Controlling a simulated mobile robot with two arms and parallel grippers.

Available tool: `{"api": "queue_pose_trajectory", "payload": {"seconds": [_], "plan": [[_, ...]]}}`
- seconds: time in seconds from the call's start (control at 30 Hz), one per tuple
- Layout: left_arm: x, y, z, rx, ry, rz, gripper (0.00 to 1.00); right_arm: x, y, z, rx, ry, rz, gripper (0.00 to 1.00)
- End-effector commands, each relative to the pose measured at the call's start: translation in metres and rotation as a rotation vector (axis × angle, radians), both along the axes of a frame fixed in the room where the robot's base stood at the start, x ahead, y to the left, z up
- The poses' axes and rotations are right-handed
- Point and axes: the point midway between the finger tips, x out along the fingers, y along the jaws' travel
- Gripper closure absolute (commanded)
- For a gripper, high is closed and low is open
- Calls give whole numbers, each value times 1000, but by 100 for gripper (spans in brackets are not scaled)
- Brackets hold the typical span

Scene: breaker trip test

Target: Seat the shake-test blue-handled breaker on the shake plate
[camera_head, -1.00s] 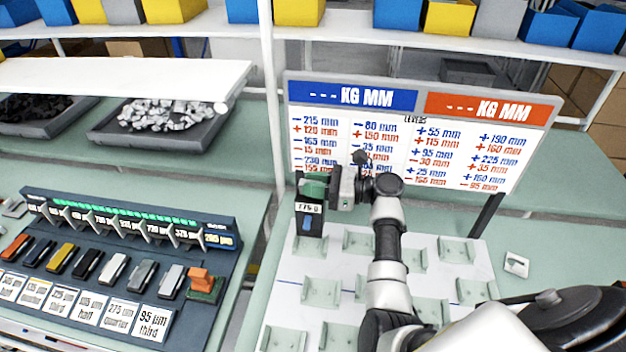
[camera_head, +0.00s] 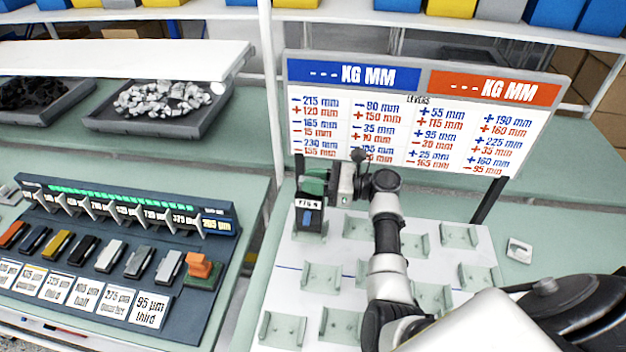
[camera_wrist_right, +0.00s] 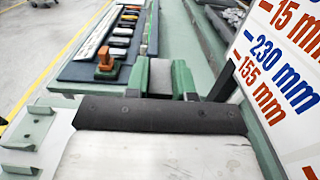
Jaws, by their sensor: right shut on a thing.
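The blue-handled breaker (camera_head: 308,216) is a dark upright block with a pale label and a blue handle on its front. It stands at the far left corner of the white shake plate (camera_head: 285,255), over or in the corner cradle. Whether its base touches the plate is unclear. In the right wrist view, green parts (camera_wrist_right: 160,78) show beyond the dark gripper edge; the breaker's lower body is hidden there. My left gripper is not in view.
Several pale cradles (camera_head: 322,276) cover the plate. A board of numbers (camera_head: 420,115) stands close behind the gripper. A dark rack (camera_head: 120,265) with coloured breakers and an orange-handled one (camera_head: 200,268) is on the left. A small white switch (camera_head: 518,250) lies right of the plate.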

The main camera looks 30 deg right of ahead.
Motion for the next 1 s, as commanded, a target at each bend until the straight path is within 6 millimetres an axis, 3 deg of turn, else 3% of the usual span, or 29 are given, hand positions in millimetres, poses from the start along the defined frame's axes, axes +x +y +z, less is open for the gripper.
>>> {"api": "queue_pose_trajectory", "payload": {"seconds": [1.0], "plan": [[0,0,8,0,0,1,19,0,0,2,1,-4,0,100]]}}
